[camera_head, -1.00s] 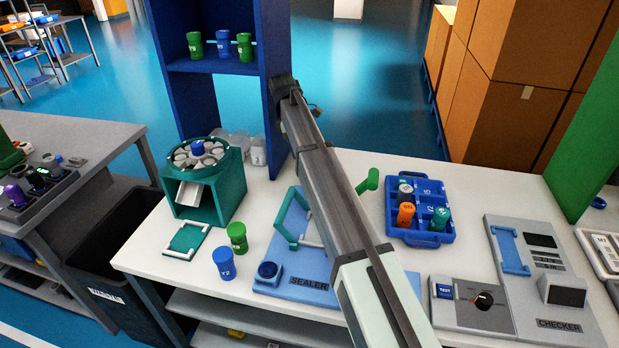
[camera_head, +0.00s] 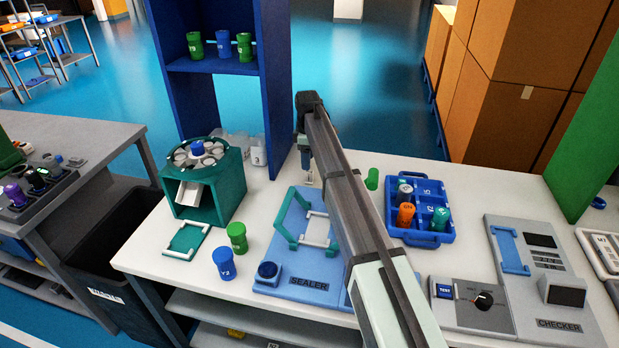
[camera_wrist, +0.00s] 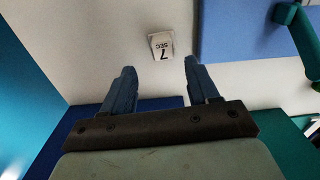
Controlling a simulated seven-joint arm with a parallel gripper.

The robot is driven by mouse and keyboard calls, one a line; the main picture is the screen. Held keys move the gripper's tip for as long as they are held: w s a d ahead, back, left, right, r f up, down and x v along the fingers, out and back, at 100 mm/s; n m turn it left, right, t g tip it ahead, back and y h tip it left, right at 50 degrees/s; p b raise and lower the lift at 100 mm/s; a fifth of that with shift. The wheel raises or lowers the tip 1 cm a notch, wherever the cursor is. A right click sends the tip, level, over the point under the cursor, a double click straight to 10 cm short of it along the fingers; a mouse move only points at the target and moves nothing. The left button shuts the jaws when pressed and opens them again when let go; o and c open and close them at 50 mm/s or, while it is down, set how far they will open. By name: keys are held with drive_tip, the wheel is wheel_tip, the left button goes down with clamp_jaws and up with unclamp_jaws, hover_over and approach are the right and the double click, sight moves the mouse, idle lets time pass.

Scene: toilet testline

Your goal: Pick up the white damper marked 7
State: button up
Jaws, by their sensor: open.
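The white damper (camera_wrist: 161,45), marked 7 SEC, stands on the white tabletop in the wrist view, its marked face toward the camera. In the head view my gripper (camera_head: 306,172) points down over the back of the table, behind the sealer (camera_head: 276,278). I cannot make out the damper clearly there.
The sealer's blue base and green handle are close right of the damper in the wrist view. A dark blue shelf (camera_head: 277,100) and green carousel box (camera_head: 232,182) stand to the left in the head view. A blue crate (camera_head: 420,237) holds several dampers at right.

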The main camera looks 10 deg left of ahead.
sight(309, 173)
drive_tip(key=shift+s+d+f, duration=0.1)
drive_tip(key=shift+d+f, duration=0.1)
drive_tip(key=shift+f, duration=1.4)
drive_tip(key=shift+s+d+f, duration=0.1)
drive_tip(key=shift+d+f, duration=0.1)
drive_tip(key=shift+f, duration=1.4)
drive_tip(key=c, duration=1)
